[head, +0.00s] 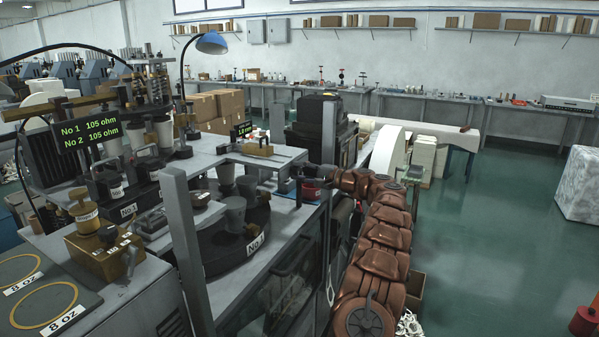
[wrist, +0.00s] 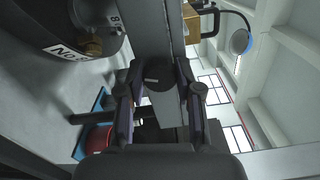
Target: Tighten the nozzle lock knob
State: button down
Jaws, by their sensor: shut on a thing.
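My gripper (head: 302,176) is at the end of my brown arm, at the right end of the machine's grey top plate (head: 285,156). In the wrist view my gripper (wrist: 160,74) has its two dark fingers on either side of a dark round knob (wrist: 158,77), which I take to be the nozzle lock knob. The fingers are shut on it. The knob sits against the grey machine part (wrist: 150,25). In the head view the knob is too small and dark to tell apart from the fingers.
A red round thing (head: 311,192) lies in a blue tray below my gripper. Grey cups (head: 235,215) stand on the dark turntable left of it. A grey upright post (head: 187,250) stands in front.

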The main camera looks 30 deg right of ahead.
jog(key=c, duration=0.8)
grip_release()
jog(key=shift+o, duration=0.2)
jog(key=v, duration=1.2)
